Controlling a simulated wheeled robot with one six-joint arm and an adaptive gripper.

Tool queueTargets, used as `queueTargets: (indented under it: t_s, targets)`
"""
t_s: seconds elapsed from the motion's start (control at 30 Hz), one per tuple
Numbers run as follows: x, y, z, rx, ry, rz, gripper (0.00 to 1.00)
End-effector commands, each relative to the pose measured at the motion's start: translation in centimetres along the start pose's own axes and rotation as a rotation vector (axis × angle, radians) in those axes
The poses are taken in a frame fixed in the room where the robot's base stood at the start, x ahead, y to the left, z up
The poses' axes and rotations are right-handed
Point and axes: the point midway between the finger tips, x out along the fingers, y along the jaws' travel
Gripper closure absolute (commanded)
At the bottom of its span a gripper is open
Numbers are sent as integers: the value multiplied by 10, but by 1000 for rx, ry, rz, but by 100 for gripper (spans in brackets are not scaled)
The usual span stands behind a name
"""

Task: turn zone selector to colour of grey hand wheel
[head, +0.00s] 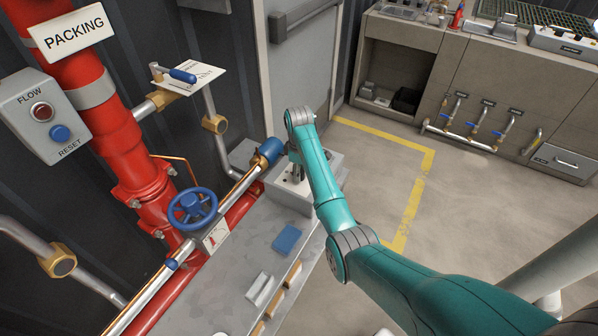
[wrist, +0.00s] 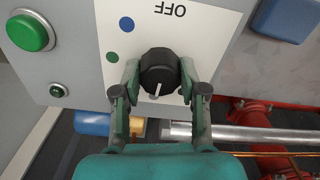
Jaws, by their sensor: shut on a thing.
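The zone selector is a black round knob (wrist: 160,68) with a white pointer, on a white plate (wrist: 220,30) of a grey box (head: 292,200). In the wrist view the pointer points down and slightly left. Upside-down OFF lettering (wrist: 170,10), a blue dot (wrist: 126,24) and a green dot (wrist: 112,57) show on the plate; other marks, if any, are hidden. My gripper (wrist: 160,80) is shut on the knob, one finger at each side. In the head view my gripper (head: 297,170) reaches the box. The only hand wheel clearly seen is blue (head: 192,208); I see no grey one.
A green button (wrist: 30,33) and a small green lamp (wrist: 58,90) sit left of the plate in the wrist view. Red pipes (head: 125,150) and a blue-ended pipe (head: 268,152) stand left of the box. A bench top (head: 225,290) lies in front, with open floor to the right.

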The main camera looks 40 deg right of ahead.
Motion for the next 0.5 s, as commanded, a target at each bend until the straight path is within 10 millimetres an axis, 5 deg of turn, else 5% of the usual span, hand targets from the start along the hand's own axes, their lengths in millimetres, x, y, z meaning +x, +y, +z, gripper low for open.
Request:
queueTargets:
  t_s: [0.5]
  targets:
    - [0,0,0,-62,1,1,93]
